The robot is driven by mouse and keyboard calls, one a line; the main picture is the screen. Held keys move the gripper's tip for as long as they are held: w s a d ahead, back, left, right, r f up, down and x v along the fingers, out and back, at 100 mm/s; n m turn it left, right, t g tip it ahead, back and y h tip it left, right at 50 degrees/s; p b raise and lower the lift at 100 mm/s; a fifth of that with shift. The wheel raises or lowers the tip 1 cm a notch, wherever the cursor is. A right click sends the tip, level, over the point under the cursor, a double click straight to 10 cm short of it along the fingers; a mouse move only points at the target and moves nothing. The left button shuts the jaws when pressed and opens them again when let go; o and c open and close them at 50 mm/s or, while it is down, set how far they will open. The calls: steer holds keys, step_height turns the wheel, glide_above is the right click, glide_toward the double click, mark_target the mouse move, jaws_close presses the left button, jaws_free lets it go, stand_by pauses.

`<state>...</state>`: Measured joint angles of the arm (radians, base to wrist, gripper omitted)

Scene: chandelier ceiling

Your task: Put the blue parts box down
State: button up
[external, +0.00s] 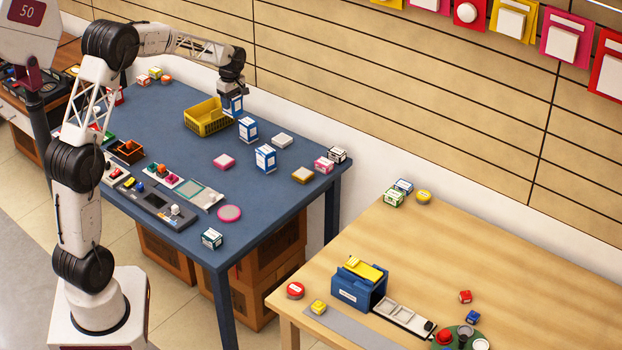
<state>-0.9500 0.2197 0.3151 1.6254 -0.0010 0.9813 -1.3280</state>
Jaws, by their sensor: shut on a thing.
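My gripper (232,93) is at the far side of the blue table (190,100), pointing down. It is shut on a small blue-and-white box, the blue parts box (234,106). The box is at the right end of a yellow basket (205,121) and overlaps its rim in the picture. I cannot tell whether the box is above the basket or beside it, or whether it touches anything. Two similar blue-and-white boxes stand upright on the table close by, one just in front (248,129) and one farther right (265,158). The fingertips are small and partly hidden.
A grey tray (158,206) is at the front. The slatted wall (400,90) rises behind.

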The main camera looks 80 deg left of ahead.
steer(key=s+a+f, duration=0.1)
steer(key=s+a, duration=0.4)
steer(key=a, duration=0.6)
steer(key=s+a+f, duration=0.1)
steer(key=s+a, duration=0.4)
steer(key=a, duration=0.5)
steer(key=shift+n, duration=0.4)
steer(key=shift+s+a+f, duration=0.1)
steer(key=shift+a+f, duration=0.05)
steer(key=shift+f, duration=2.35)
steer(key=shift+f, duration=0.1)
steer(key=shift+f, duration=3)
steer(key=shift+f, duration=1.9)
steer(key=shift+f, duration=0.15)
